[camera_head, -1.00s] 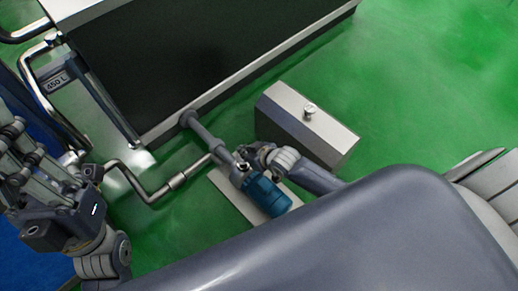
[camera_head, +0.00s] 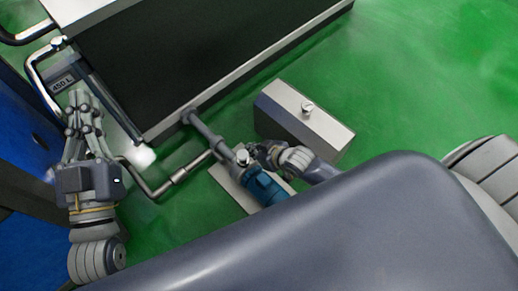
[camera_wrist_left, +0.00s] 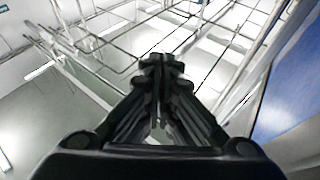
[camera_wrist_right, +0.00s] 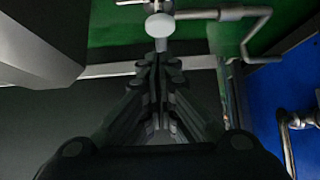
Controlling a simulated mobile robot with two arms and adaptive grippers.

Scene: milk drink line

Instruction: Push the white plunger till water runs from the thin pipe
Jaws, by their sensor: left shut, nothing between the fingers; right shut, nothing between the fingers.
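The white plunger (camera_wrist_right: 159,25) shows as a pale round cap just beyond the fingertips of my right gripper (camera_wrist_right: 158,58) in the right wrist view. Whether they touch I cannot tell. In the head view the cap (camera_head: 242,157) sits at the blue pump (camera_head: 264,187), and my shut right gripper (camera_head: 252,151) is beside it. The thin bent pipe (camera_head: 160,190) runs left from the pump fitting. Its outlet is hard to make out, and no clear stream shows. My left gripper (camera_head: 77,98) is shut and empty, off to the left; it also shows in the left wrist view (camera_wrist_left: 160,62).
A metal box (camera_head: 305,120) stands right of the pump. A small blurred white patch (camera_head: 145,157) lies near the gauge's lower end. Green floor is open at right.

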